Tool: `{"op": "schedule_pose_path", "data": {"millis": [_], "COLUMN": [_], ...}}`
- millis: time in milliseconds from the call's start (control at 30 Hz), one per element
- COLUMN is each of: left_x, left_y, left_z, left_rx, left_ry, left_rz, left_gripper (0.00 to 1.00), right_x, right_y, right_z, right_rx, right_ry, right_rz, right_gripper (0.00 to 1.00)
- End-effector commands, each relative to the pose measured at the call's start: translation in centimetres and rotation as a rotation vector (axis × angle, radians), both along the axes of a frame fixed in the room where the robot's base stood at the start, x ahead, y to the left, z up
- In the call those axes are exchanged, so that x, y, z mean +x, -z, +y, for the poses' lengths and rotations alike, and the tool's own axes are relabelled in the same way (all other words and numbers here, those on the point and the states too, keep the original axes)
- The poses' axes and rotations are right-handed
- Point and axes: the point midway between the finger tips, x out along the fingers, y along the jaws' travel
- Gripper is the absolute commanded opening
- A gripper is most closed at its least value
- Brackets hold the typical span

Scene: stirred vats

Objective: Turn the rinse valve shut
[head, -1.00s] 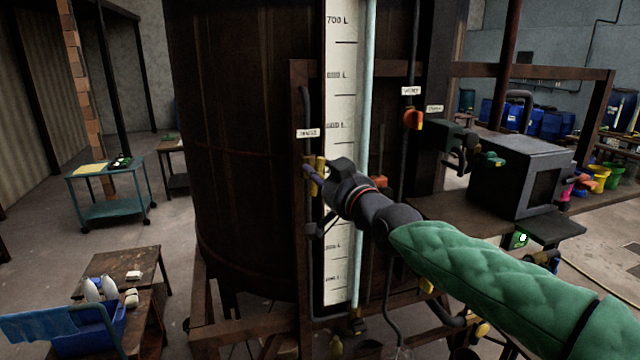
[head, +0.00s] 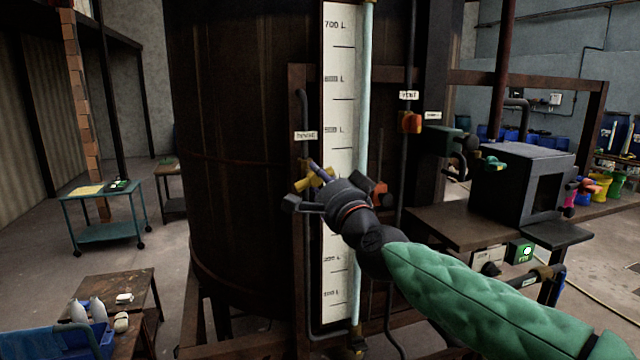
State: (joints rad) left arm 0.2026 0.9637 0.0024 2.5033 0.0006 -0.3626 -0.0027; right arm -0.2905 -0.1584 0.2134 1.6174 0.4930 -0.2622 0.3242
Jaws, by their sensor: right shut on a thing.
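The rinse valve (head: 315,183) sits on a dark pipe at the left of the vat's level scale, below a small white label (head: 306,135) that seems to read "RINSE". It has a yellow body and a purple-blue lever part that points up and left. My right gripper (head: 312,194) comes in from the lower right under the green padded sleeve. It is shut on the rinse valve's handle, and its dark fingers hide much of it. I cannot tell the handle's exact angle. My left gripper is not in view.
A white level scale (head: 339,60) and a pale tube run up the dark vat (head: 240,100). An orange-handled valve (head: 411,122) on another pipe is up and right. A grey box (head: 515,180) stands on a bench at right.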

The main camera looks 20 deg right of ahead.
Motion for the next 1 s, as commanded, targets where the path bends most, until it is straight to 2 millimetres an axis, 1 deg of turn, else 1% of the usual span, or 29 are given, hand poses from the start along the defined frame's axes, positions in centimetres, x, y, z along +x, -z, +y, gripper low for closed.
{"op": "schedule_pose_path", "data": {"millis": [33, 300, 500, 700, 1000], "left_x": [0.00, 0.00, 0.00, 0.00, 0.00], "left_y": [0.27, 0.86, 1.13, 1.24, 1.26], "left_z": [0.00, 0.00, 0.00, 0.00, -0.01], "left_rx": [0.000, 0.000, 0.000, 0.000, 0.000], "left_ry": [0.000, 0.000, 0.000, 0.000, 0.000], "left_rz": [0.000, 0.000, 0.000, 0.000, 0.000], "left_gripper": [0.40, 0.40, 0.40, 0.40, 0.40], "right_x": [-0.21, -0.24, -0.25, -0.25, -0.25], "right_y": [-0.54, -0.36, -0.28, -0.26, -0.28], "right_z": [-0.29, -0.37, -0.37, -0.41, -0.44], "right_rx": [0.043, 0.248, 0.347, 0.399, 0.416], "right_ry": [0.006, 0.007, 0.007, 0.007, 0.008], "right_rz": [-0.013, -0.007, -0.004, -0.002, -0.002], "right_gripper": [0.00, 0.00, 0.00, 0.00, 0.00]}}
